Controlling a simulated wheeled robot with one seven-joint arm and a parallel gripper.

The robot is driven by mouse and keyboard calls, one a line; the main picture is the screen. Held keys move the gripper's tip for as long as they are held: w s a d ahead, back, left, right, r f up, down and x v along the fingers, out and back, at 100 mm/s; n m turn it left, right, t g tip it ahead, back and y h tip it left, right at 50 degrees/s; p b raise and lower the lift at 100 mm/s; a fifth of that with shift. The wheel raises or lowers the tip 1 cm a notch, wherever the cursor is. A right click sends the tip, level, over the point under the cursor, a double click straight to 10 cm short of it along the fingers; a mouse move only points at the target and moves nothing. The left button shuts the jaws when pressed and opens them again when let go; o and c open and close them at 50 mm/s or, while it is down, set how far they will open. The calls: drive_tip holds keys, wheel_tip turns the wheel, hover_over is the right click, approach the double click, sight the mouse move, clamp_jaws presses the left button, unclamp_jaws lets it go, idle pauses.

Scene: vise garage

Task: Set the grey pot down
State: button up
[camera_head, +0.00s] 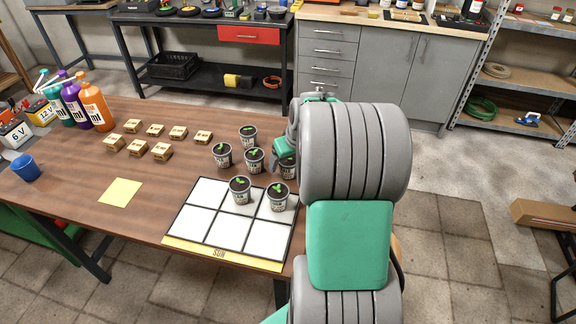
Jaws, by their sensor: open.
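Several small grey pots with dark soil and green seedlings stand upright on the wooden table. One pot (240,190) is in the back middle cell of the white grid tray marked SUN (222,254), and another pot (278,199) is in its back right cell. Behind the tray stand a left pot (222,156), a middle pot (254,161) and a far pot (248,136). A further pot (288,170) is partly hidden by my arm. My gripper (278,164) is open beside this last pot; its fingertips are hard to make out, and I cannot tell whether they touch it.
Several small wooden blocks (162,151) stand on the table (60,180) to the left. Bottles (96,107), batteries (15,133) and a blue cup (26,168) are at the left end. A yellow sheet (120,192) lies left of the tray. The tray's front row is empty.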

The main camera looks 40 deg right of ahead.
drive_tip(key=shift+r, duration=0.1)
drive_tip(key=c, duration=1.7)
